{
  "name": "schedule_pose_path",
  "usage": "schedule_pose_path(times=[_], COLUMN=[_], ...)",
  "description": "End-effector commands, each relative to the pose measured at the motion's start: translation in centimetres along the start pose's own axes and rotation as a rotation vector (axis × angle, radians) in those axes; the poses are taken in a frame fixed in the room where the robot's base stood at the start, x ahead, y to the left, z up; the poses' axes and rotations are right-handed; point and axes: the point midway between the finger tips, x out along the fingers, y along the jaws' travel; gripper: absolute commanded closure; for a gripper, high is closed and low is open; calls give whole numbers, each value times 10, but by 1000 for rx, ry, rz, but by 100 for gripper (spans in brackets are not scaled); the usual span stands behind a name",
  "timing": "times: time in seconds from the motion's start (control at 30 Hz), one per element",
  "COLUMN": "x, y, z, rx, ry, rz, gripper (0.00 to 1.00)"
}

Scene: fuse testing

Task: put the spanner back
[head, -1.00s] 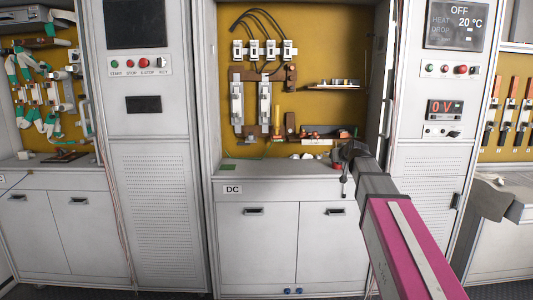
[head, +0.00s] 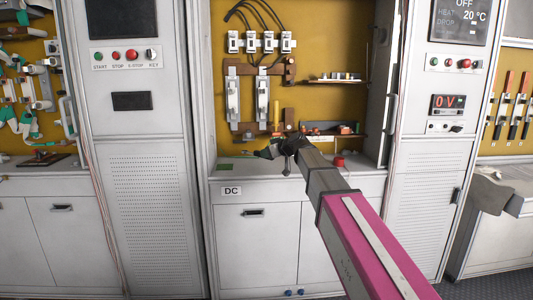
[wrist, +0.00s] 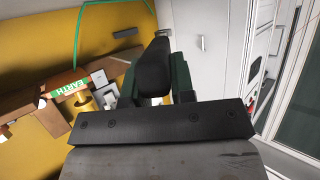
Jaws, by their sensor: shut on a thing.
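My gripper (head: 268,153) is over the worktop of the DC bay, toward its left half, below the vertical fuse holders. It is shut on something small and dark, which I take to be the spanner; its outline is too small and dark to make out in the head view.
Fuse holders (head: 247,96) hang on the yellow back panel. A small shelf (head: 333,80) with several items is at the right. A red knob-like object (head: 338,162) stands on the worktop (head: 330,176) right of my arm.

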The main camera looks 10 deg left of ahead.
Motion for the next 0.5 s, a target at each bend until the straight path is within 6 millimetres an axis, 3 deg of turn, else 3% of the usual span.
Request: schedule_pose_path(times=[0.5], x=[17], y=[0], z=[42], rx=[2], ry=[0], rz=[2], gripper=[100])
